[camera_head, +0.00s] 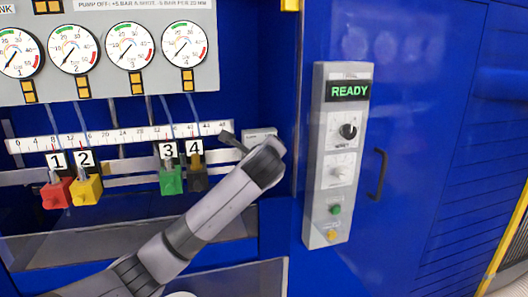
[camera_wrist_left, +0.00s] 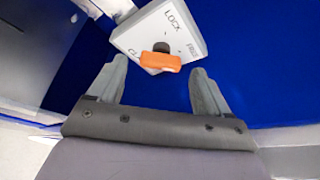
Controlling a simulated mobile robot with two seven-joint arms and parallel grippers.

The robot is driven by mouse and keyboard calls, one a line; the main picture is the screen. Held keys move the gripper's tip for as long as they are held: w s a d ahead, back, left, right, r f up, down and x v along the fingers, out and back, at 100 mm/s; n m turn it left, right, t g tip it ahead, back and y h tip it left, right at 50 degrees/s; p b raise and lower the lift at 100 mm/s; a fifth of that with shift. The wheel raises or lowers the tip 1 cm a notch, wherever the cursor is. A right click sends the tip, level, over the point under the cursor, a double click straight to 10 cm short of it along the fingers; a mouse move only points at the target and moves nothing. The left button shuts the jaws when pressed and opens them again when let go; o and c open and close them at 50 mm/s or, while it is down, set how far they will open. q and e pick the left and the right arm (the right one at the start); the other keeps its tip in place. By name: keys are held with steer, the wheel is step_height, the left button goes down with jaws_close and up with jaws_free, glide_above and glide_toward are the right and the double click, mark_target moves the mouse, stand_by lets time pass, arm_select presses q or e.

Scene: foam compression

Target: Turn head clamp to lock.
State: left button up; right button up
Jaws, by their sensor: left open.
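The head clamp shows in the left wrist view as a pale plate (camera_wrist_left: 185,32) marked LOCK, with further lettering partly cut off or hard to read. An orange handle (camera_wrist_left: 160,61) sits on a dark round hub on it. My left gripper (camera_wrist_left: 159,72) is open, with its two fingers apart on either side of the orange handle and no visible contact. In the head view a grey box (camera_head: 262,133), probably the clamp plate, shows just behind the wrist of my left arm; the handle is hidden there. My right gripper is not in view.
A control box (camera_head: 340,150) with a green READY display, knobs and buttons is right of the arm. A black door handle (camera_head: 378,174) is beside it. Red (camera_head: 56,192), yellow (camera_head: 86,189), green (camera_head: 171,179) and dark (camera_head: 196,176) numbered blocks hang along the ruler (camera_head: 110,137), left of the wrist.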

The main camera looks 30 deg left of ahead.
arm_select(q)
steer(key=shift+x, duration=1.1)
steer(key=c, duration=1)
steer(key=shift+c, duration=0.2)
